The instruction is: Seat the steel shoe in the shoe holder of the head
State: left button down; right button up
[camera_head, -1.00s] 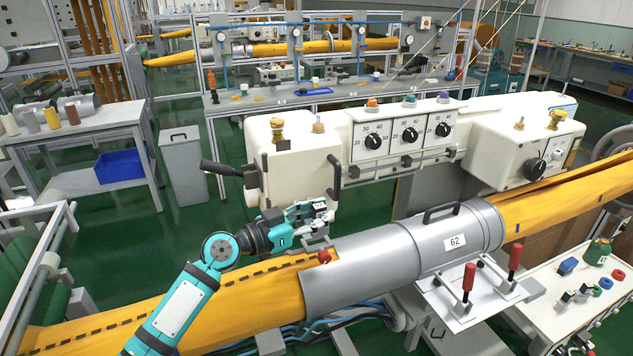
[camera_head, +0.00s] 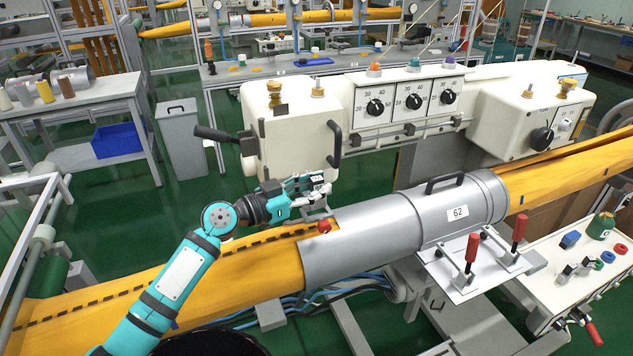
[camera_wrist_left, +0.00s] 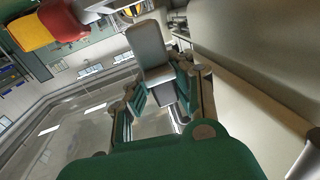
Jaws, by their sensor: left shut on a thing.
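My left gripper (camera_head: 322,188) hangs in front of the white machine head (camera_head: 290,130), above the left end of the grey metal tube (camera_head: 362,236). In the left wrist view, a pale grey metal piece, apparently the steel shoe (camera_wrist_left: 149,48), sticks out between the fingers of the shut gripper. In the head view the shoe is too small and covered to make out clearly. The shoe holder cannot be made out in either view. My right gripper does not show.
The yellow felt (camera_head: 235,272) runs into the tube, with a red knob (camera_head: 323,226) at its mouth. A black handle (camera_head: 336,146) and a lever (camera_head: 213,134) stick out from the head near the arm. Red-handled clamps (camera_head: 471,250) stand at the tube's front.

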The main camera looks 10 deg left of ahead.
aim_at(309, 206)
pick_arm(q)
notch_tip(309, 206, down, 2)
jog(key=shift+f+b, duration=0.2)
jog(key=shift+b, duration=0.4)
jog(key=shift+f+b, duration=0.9)
jog(key=shift+b, duration=0.4)
jog(key=shift+f+b, duration=0.25)
jog(key=shift+b, duration=0.4)
jog(key=c, duration=1.1)
grip_release()
notch_tip(309, 206, up, 10)
jog(key=shift+r, duration=0.1)
